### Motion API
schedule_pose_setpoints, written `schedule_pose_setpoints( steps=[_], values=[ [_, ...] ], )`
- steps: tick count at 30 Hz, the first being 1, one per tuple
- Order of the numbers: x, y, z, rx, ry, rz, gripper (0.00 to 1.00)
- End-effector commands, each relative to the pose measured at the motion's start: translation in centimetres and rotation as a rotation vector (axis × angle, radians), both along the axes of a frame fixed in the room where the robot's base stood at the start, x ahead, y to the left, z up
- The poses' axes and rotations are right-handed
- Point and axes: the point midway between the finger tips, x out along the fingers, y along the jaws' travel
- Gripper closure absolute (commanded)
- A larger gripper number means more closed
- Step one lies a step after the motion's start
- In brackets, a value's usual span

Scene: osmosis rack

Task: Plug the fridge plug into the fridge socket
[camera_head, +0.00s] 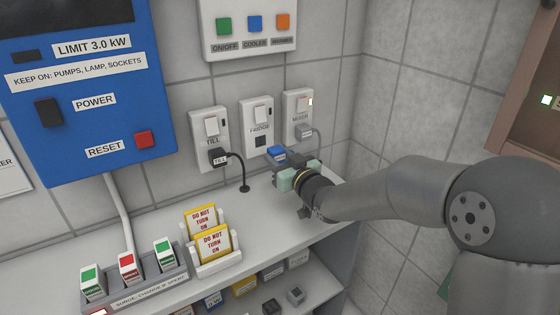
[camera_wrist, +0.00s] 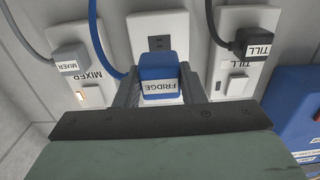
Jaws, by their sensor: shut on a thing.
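The blue fridge plug (camera_wrist: 160,78), with a FRIDGE label and a blue cord, is held between the two fingers of my gripper (camera_wrist: 160,92). In the head view the plug (camera_head: 276,153) is just below and right of the fridge socket (camera_head: 260,141), in front of the wall. The fridge socket's dark outlet is uncovered and empty; its plate (camera_wrist: 160,25) also shows in the wrist view, beyond the plug. A gap seems to remain between plug and outlet. My gripper (camera_head: 284,170) is above the white shelf, shut on the plug.
The black till plug (camera_head: 218,157) sits in the till socket at left, and the grey mixer plug (camera_head: 304,131) sits in the mixer socket at right. Yellow DO NOT TURN ON cards (camera_head: 213,243) stand in a white holder on the shelf (camera_head: 262,222). A blue panel (camera_head: 85,110) hangs at left.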

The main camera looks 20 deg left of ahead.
Motion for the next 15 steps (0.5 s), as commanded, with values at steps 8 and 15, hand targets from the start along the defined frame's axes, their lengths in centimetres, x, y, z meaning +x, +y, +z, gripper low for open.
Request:
schedule_pose_setpoints(
  steps=[8, 15],
  values=[
    [0.7, 0.9, 0.1, 0.001, 0.001, 0.0, 0.84],
    [2.1, 2.8, 0.1, 0.0, 0.001, 0.0, 0.84]
  ],
)
